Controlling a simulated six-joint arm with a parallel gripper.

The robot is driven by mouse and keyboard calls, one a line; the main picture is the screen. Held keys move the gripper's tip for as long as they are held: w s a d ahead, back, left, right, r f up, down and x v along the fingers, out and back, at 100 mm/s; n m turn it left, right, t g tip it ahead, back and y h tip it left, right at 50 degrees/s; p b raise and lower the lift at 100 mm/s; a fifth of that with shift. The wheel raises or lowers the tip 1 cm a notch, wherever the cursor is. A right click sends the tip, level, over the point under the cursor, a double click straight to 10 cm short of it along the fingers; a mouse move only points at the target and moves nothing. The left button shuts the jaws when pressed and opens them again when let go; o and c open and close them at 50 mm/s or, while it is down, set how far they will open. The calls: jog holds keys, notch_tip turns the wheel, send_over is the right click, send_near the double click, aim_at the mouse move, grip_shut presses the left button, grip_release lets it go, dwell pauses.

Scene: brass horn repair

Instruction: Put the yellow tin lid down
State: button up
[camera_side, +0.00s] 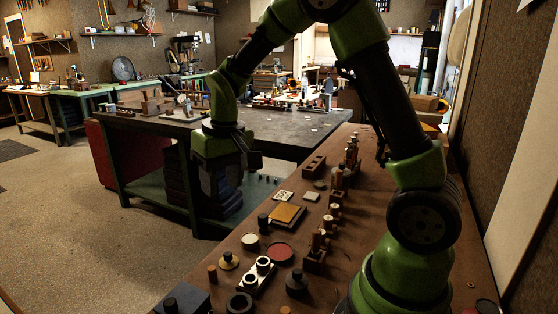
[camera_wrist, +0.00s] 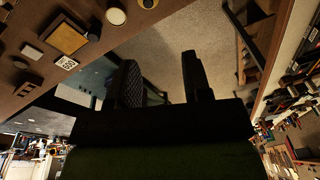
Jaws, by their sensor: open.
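My gripper (camera_side: 253,150) hangs off the far left edge of the brown bench in the side view, over the floor. I cannot tell whether this is the yellow tin lid. No other clearly yellow round lid shows.
A dark-topped table (camera_side: 290,142) stands behind the gripper.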

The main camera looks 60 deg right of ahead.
jog(key=s+a+r+t+y, duration=0.1)
jog(key=s+a+r+t, duration=0.1)
jog(key=s+r, duration=0.3)
jog(key=s+a+r+t, duration=0.3)
jog(key=s+r, duration=0.3)
jog(key=s, duration=0.6)
jog(key=shift+s+a+t+y, duration=0.3)
jog(key=shift+a+y, duration=0.1)
jog(key=shift+a, duration=0.3)
